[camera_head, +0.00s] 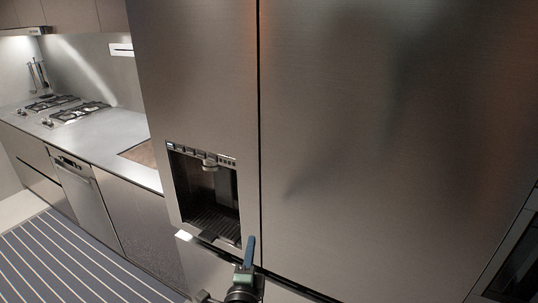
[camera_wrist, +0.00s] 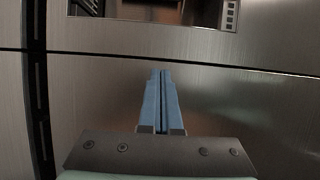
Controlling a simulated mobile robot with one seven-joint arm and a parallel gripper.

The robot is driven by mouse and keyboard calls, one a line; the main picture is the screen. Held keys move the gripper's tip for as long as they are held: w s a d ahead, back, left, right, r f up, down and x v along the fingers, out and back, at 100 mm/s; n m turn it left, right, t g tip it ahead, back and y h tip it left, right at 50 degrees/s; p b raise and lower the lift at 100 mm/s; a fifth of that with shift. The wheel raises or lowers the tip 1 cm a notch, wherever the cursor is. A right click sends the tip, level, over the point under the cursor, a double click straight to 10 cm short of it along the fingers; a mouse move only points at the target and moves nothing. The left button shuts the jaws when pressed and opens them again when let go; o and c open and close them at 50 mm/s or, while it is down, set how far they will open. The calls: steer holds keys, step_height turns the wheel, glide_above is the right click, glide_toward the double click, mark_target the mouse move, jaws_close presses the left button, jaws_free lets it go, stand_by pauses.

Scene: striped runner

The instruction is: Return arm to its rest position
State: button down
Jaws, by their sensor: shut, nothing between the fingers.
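My gripper (camera_head: 249,252) shows at the bottom middle of the head view, with blue fingers and a green part on a dark wrist. It stands in front of the fridge (camera_head: 390,140), just below the water dispenser recess (camera_head: 208,200). In the wrist view my gripper (camera_wrist: 160,78) has its two blue fingers together, with nothing between them. The fingers point at the steel front of the fridge (camera_wrist: 250,105). I cannot tell whether the fingertips touch it. Most of my arm is out of view.
A counter (camera_head: 110,135) with a gas hob (camera_head: 65,108) runs along the left. A dishwasher (camera_head: 88,205) is below it. A striped runner (camera_head: 75,262) lies on the floor at lower left, clear of objects. A dark appliance (camera_head: 518,262) stands at the right edge.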

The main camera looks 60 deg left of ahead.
steer(key=s+a+p, duration=0.1)
steer(key=s+p, duration=0.1)
steer(key=s, duration=0.3)
steer(key=w+d+r+n+t, duration=0.2)
steer(key=w+r, duration=0.4)
steer(key=r, duration=0.2)
steer(key=w+d+r+n+t, duration=0.1)
steer(key=w+d+r, duration=0.2)
steer(key=w+r, duration=0.5)
steer(key=w+d+r+n+t, duration=0.2)
steer(key=d+r, duration=0.3)
steer(key=r, duration=0.3)
steer(key=w+d+r+n+t, duration=0.1)
steer(key=w+d+r+t, duration=0.15)
steer(key=d+r, duration=0.45)
steer(key=d+r+n+t+h+b, duration=0.15)
steer(key=d+r+t+h, duration=0.3)
steer(key=d+r, duration=0.85)
steer(key=s+d+r+t+h, duration=0.2)
steer(key=s+d+r+h, duration=0.2)
steer(key=d, duration=0.5)
steer(key=s+d+r+t+h, duration=0.3)
steer(key=d+r+h, duration=0.3)
steer(key=d, duration=0.3)
steer(key=shift+s+r+m, duration=0.35)
steer(key=shift+s, duration=0.5)
steer(key=shift+a+h, duration=0.1)
steer(key=shift+h, duration=0.15)
